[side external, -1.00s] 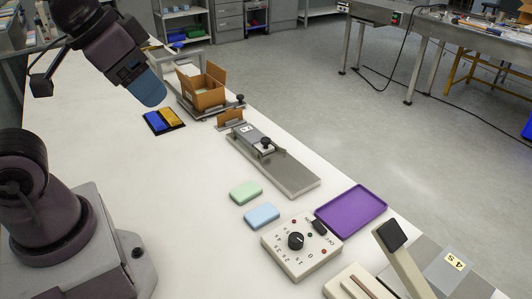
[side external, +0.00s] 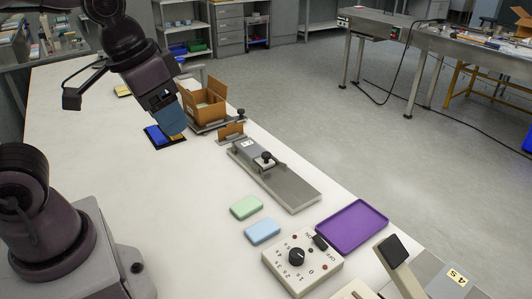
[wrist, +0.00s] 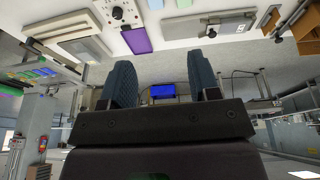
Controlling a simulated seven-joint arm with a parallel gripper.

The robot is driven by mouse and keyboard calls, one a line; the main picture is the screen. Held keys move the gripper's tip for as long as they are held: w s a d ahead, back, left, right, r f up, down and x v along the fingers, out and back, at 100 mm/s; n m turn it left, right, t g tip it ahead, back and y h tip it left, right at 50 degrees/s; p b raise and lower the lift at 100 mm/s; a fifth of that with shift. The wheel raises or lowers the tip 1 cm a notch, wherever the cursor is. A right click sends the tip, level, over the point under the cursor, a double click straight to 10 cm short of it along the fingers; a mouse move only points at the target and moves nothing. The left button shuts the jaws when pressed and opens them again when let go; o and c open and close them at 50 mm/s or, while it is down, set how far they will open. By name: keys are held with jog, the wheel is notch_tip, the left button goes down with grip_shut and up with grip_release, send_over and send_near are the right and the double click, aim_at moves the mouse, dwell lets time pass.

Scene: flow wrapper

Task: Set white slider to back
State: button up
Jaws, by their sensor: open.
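A cream slotted box (side external: 346,291) is cut off by the bottom edge of the side view; I cannot tell whether its slot holds the white slider. A grey metal rail (side external: 292,188) lies mid-table and bears a small carriage with a black knob (side external: 267,156). I cannot make out which part is the white slider. My gripper (side external: 173,121) is open above the blue and yellow blocks, beyond the rail's far end. In the wrist view my two blue fingers (wrist: 163,85) are spread with nothing held between them.
A blue block (side external: 157,136) sits on a black mat beside an open cardboard box (side external: 205,103). Green (side external: 246,207) and pale blue (side external: 262,231) blocks, a dial box (side external: 303,267), a purple tray (side external: 352,224) and a black-topped lever (side external: 396,252) stand nearer. The table's left middle is clear.

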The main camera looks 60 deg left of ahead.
jog(key=w+a+f+n+g, duration=0.25)
jog(key=w+f, duration=0.35)
jog(key=w, duration=0.4)
jog(key=n+t+y, duration=0.2)
jog(key=n+y, duration=0.2)
jog(key=n, duration=0.4)
send_near(266, 154)
jog(key=x, duration=0.8)
jog(key=shift+w+f, duration=0.2)
grip_shut()
jog(key=d, duration=1.7)
